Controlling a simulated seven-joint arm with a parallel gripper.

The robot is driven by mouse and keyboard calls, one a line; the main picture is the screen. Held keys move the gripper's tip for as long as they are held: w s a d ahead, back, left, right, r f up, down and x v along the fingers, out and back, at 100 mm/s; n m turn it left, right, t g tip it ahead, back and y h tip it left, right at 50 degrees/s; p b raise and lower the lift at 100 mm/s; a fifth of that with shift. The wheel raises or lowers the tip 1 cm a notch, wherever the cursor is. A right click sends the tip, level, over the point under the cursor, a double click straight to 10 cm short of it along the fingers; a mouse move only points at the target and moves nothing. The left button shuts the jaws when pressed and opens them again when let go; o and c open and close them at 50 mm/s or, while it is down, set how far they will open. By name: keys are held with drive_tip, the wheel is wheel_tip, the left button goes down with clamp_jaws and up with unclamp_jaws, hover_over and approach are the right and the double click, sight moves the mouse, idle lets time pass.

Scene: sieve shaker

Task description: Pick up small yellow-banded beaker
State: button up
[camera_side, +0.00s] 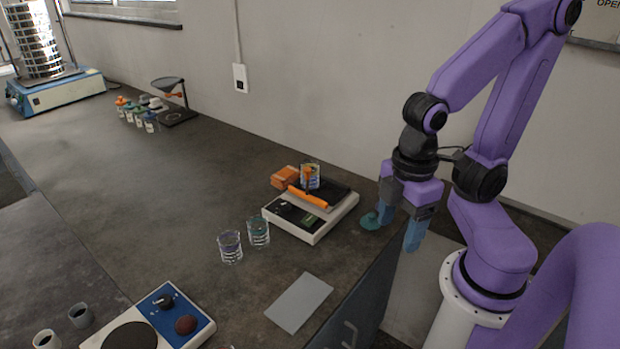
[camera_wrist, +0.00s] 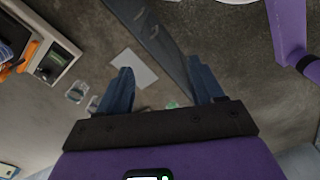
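A small glass beaker (camera_side: 310,174) stands on the balance in the side view. It shows yellowish and blue tints, but I cannot tell surely whether its band is yellow. Two more small beakers stand on the bench in front of the balance, one with a purplish tint (camera_side: 230,248) and one with a teal tint (camera_side: 258,232). My gripper (camera_side: 401,226) is open and empty at the bench's right end, well to the right of all three beakers. Its two blue fingers are spread apart in the wrist view (camera_wrist: 158,68), with no beaker between them.
The balance (camera_side: 322,222) carries an orange bar beside the beaker; an orange block (camera_side: 286,177) sits behind. A teal object (camera_side: 370,221) lies near my gripper at the bench edge. A grey sheet (camera_side: 298,303) and a blue-white hotplate (camera_side: 175,310) are in front.

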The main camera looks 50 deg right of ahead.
drive_tip(key=shift+o, duration=0.7)
